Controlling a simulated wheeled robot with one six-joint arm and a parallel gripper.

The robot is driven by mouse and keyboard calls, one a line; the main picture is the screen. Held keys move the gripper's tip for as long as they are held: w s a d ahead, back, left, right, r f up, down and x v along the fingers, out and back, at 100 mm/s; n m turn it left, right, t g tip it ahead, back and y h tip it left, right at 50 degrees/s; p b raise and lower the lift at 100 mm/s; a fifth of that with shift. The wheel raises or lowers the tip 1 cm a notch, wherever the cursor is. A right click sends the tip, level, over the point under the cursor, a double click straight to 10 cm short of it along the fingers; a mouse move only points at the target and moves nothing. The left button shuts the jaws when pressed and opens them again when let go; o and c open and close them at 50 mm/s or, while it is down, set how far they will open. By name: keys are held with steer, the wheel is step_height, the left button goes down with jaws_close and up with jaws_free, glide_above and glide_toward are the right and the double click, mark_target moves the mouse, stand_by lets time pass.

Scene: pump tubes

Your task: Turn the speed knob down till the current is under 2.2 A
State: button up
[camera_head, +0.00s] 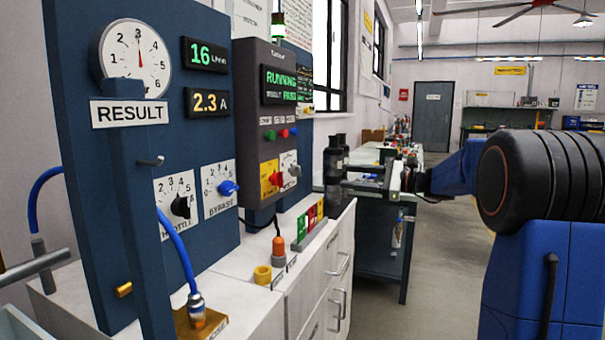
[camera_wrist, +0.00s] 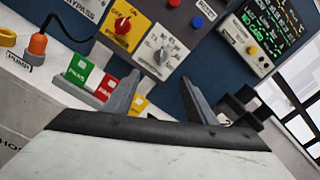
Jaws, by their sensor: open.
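The current display (camera_head: 207,103) reads 2.3 A in the head view. A grey knob on a white dial plate (camera_head: 295,170) sits low on the grey control box, right of a red knob on a yellow plate (camera_head: 276,180). I take the grey one as the speed knob; its label is too small to read. In the wrist view the grey knob (camera_wrist: 161,56) lies ahead, between and beyond the fingertips, with its whole dial showing. My gripper (camera_wrist: 160,79) is open and empty, apart from the knob. In the head view my gripper (camera_head: 345,178) is right of the box.
Green, red and yellow tags (camera_wrist: 92,80) stand on the bench close to my left finger. Black cylinders (camera_wrist: 245,103) are beyond my right finger. The flow display (camera_head: 204,55) reads 16. A black throttle knob (camera_head: 181,207) and blue bypass knob (camera_head: 229,188) are farther left.

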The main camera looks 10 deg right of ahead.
mark_target(295, 171)
steer(key=x, duration=1.7)
steer(key=shift+w, duration=0.2)
steer(key=shift+a, duration=0.1)
steer(key=c, duration=1)
